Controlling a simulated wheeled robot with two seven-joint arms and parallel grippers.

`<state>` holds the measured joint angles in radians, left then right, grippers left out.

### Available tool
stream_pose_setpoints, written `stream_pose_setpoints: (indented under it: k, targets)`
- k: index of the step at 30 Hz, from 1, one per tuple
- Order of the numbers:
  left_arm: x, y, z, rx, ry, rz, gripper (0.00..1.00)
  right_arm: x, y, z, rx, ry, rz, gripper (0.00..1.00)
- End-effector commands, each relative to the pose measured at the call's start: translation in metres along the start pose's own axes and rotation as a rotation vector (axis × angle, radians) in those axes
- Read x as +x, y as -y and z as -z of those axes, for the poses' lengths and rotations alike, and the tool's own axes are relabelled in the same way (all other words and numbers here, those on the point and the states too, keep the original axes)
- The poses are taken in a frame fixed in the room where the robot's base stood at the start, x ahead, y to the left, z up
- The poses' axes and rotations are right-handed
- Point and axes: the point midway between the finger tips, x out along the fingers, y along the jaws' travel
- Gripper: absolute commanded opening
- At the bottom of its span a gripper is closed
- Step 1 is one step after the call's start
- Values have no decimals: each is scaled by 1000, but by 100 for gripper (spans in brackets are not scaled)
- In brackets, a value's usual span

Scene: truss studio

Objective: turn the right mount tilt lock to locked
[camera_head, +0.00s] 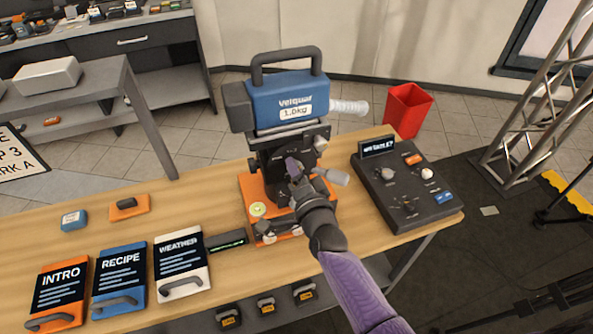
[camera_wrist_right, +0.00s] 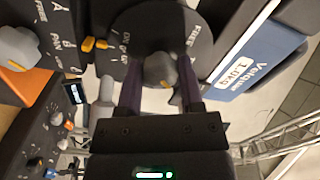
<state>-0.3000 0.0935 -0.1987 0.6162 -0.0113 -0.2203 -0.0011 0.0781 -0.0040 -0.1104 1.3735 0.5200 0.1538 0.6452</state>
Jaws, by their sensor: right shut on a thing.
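The camera mount stands on an orange base (camera_head: 258,208) on the table, with a blue and dark grey camera (camera_head: 290,95) marked 1.0kg on top. My right gripper (camera_head: 296,176) reaches the mount's front side. In the right wrist view, the gripper (camera_wrist_right: 160,76) is shut on a grey knob (camera_wrist_right: 158,66) with an orange pointer mark, set on a dark round plate (camera_wrist_right: 150,22) with a FREE label. The knob's exact setting is hard to read. A second dial with an orange pointer (camera_wrist_right: 88,44) sits to the left. My left gripper is out of view.
A dark control box (camera_head: 400,195) with knobs and a small display stands right of the mount. Title cards (camera_head: 122,280) and a small black bar (camera_head: 227,240) lie left. A red bin (camera_head: 407,108) is on the floor behind.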

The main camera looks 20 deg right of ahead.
Motion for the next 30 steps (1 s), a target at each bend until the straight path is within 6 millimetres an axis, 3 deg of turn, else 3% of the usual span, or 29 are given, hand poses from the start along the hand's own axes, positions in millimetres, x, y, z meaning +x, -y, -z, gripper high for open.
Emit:
stream_pose_setpoints:
  k: [10, 25, 26, 30]
  targets:
    - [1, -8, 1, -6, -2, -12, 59, 0, 0, 0, 102, 1, -1, 0]
    - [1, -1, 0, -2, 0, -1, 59, 0, -1, 0, 115, 1, -2, 0]
    - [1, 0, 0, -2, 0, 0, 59, 0, -1, 0, 115, 1, -2, 54]
    - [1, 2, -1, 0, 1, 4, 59, 0, 0, 0, 115, 1, -1, 83]
